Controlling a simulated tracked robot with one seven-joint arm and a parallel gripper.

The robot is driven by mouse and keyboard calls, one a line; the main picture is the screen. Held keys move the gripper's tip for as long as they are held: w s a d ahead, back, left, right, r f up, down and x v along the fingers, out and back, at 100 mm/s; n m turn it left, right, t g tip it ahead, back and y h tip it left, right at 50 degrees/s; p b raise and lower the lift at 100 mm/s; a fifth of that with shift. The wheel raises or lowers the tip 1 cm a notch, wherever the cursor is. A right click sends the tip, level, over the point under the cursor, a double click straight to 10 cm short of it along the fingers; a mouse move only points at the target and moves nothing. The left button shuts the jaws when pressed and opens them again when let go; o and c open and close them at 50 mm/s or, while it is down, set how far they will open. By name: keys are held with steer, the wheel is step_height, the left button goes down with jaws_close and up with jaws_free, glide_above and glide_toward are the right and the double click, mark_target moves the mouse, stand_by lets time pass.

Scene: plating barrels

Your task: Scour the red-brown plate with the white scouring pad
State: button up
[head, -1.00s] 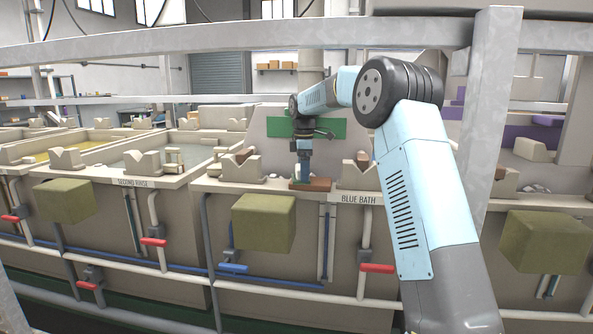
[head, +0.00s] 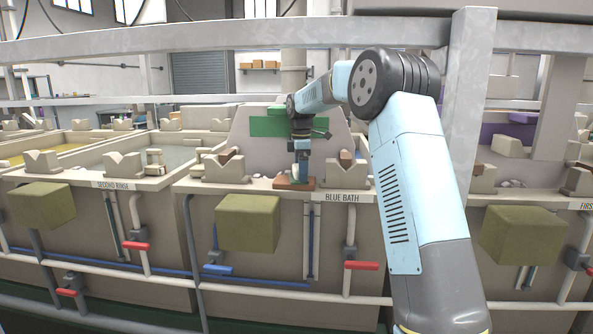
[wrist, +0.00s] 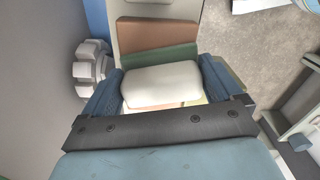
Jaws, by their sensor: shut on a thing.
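In the head view the plate (head: 283,184) sits on the front ledge of the blue bath. My gripper (wrist: 161,85) is shut on the white scouring pad (wrist: 160,84), which sits between its two blue fingers. The pad is over the plate and hides part of it; I cannot tell if it touches. In the head view my gripper (head: 300,177) points down over the plate, and the pad is too small to make out clearly.
Notched cream supports (head: 228,167) and (head: 345,170) stand on either side of the plate. A green panel (head: 277,126) stands behind my wrist. Grey rails cross above, and a grey post (head: 467,100) stands right of my arm. A rounded pale object (wrist: 92,62) lies left of the plate.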

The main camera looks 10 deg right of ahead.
steer(key=shift+s+d, duration=0.3)
steer(key=shift+d, duration=0.65)
steer(key=shift+s+d, duration=0.25)
steer(key=shift+d, duration=0.65)
steer(key=shift+r, duration=0.1)
steer(key=shift+r, duration=2.95)
step_height(320, 180, up, 3)
steer(key=shift+a, duration=0.1)
